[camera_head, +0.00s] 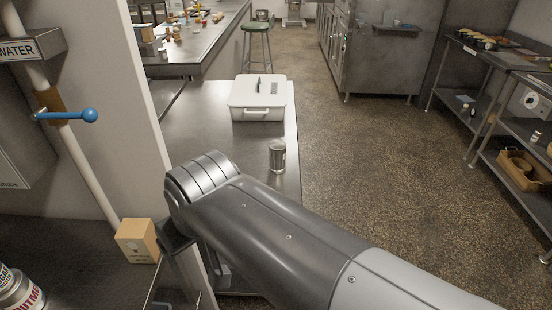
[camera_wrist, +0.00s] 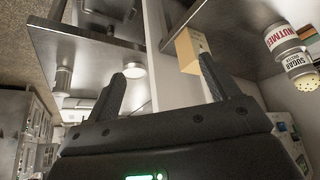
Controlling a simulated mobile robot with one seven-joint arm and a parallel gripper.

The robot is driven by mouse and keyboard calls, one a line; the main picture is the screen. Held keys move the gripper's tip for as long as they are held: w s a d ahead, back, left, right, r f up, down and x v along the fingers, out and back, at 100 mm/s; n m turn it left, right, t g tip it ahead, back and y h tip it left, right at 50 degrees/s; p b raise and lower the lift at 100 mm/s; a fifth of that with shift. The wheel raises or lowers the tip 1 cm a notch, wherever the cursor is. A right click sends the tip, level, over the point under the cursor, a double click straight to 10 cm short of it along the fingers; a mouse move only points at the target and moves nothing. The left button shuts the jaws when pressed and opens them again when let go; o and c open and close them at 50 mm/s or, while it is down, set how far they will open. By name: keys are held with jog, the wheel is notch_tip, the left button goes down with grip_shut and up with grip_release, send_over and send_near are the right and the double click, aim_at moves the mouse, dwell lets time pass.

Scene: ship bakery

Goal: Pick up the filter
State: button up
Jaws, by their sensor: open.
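No object is clearly labelled as the filter. The tan box appears beyond the right finger and the pale round item nearer the left one.
A nutmeg tin (camera_head: 20,290) stands at lower left. A pipe with a blue-handled valve (camera_head: 75,115) rises at left. Shelving lines the right; the floor between is clear.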

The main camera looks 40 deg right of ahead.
jog(key=w+d+f+m+t+h, duration=0.1)
jog(key=w+d+t+h, duration=0.15)
jog(key=w+d, duration=0.8)
jog(key=w+d+f+t+h, duration=0.2)
jog(key=w+d+h, duration=0.1)
jog(key=w+d, duration=0.8)
jog(key=s+d+f+m+t, duration=0.15)
jog(key=d+t, duration=0.25)
jog(key=d, duration=0.7)
jog(key=s+d+f+m+t, duration=0.1)
jog(key=d+f+t, duration=0.2)
jog(key=d, duration=0.7)
send_near(275, 142)
jog(key=shift+w+d+n+y, duration=0.15)
jog(key=shift+w+d+y, duration=0.15)
jog(key=shift+w, duration=0.3)
jog(key=shift+w+d+n+y, duration=0.15)
jog(key=shift+w+d, duration=0.15)
jog(key=shift+w, duration=0.25)
jog(key=shift+x, duration=3.8)
jog(key=shift+c, duration=0.5)
jog(key=c, duration=1.5)
